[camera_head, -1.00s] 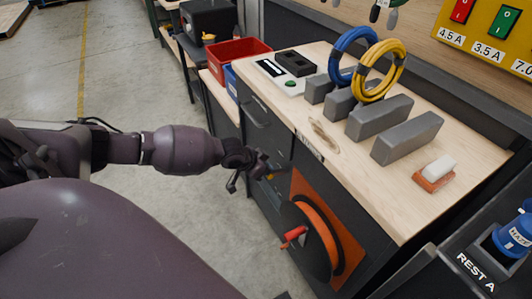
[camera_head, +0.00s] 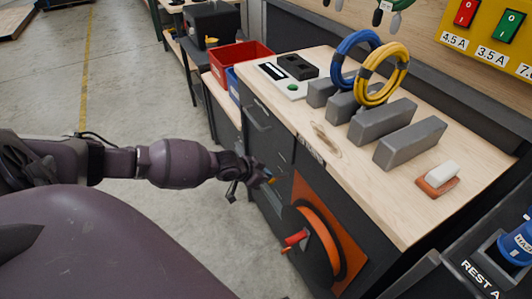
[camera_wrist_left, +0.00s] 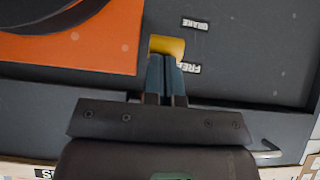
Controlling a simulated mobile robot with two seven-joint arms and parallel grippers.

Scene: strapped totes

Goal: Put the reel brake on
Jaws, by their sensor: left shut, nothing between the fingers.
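The reel (camera_head: 318,238), wound with orange hose, sits on an orange panel (camera_head: 352,240) at the cabinet front, with a red handle (camera_head: 295,240). The panel also shows in the left wrist view (camera_wrist_left: 90,52). A yellow lever piece (camera_wrist_left: 167,46) stands on the dark cabinet front beside the panel, between a BRAKE label (camera_wrist_left: 195,23) and a FREE label (camera_wrist_left: 189,68), both upside down. My left gripper (camera_wrist_left: 166,62) is shut and empty, its tips at the yellow piece; I cannot tell whether they touch. It also shows in the head view (camera_head: 264,178). My right gripper is out of view.
The workbench (camera_head: 320,165) above carries grey blocks (camera_head: 410,142), a blue coil (camera_head: 345,75), a yellow coil (camera_head: 398,75) and a small eraser-like block (camera_head: 438,180). A red bin (camera_head: 240,55) stands behind.

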